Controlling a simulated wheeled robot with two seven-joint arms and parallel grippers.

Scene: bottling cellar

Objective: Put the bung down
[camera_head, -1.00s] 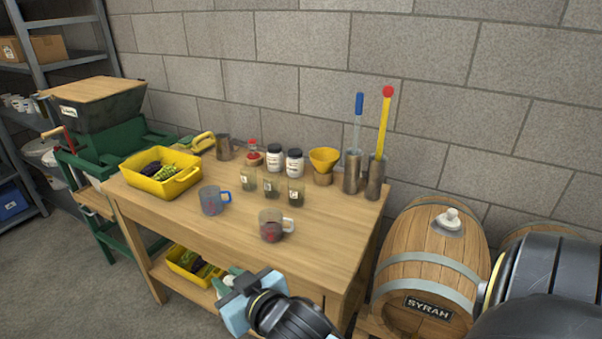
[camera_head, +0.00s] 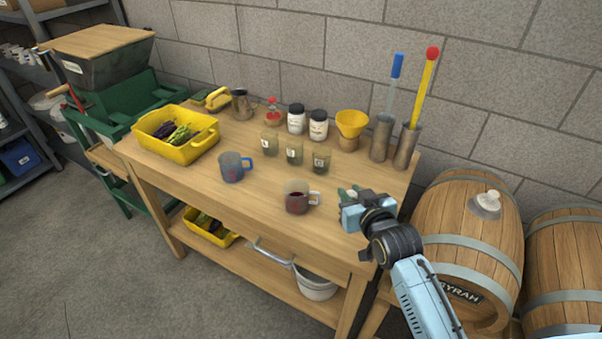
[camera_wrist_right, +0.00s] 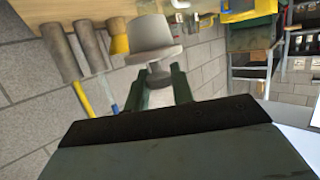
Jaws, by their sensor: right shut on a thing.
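My right gripper (camera_head: 351,192) is over the right front part of the wooden table, to the right of a mug with dark red liquid. It is shut on a bung. In the right wrist view the bung (camera_wrist_right: 153,54) is pale grey, with a wide body and a narrower end, and shows between the green fingers of the gripper (camera_wrist_right: 158,82). In the head view the gripper mostly hides the bung. I cannot tell whether the bung touches the table top (camera_head: 262,200). My left gripper is not in view.
The red-filled mug (camera_head: 297,197) stands close left of my gripper. A blue-handled mug (camera_head: 232,167), several labelled glasses (camera_head: 294,151), a yellow funnel (camera_head: 350,122) and metal cylinders (camera_head: 382,138) stand further back. A Syrah barrel (camera_head: 465,225) with a white fitting (camera_head: 487,204) stands right of the table.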

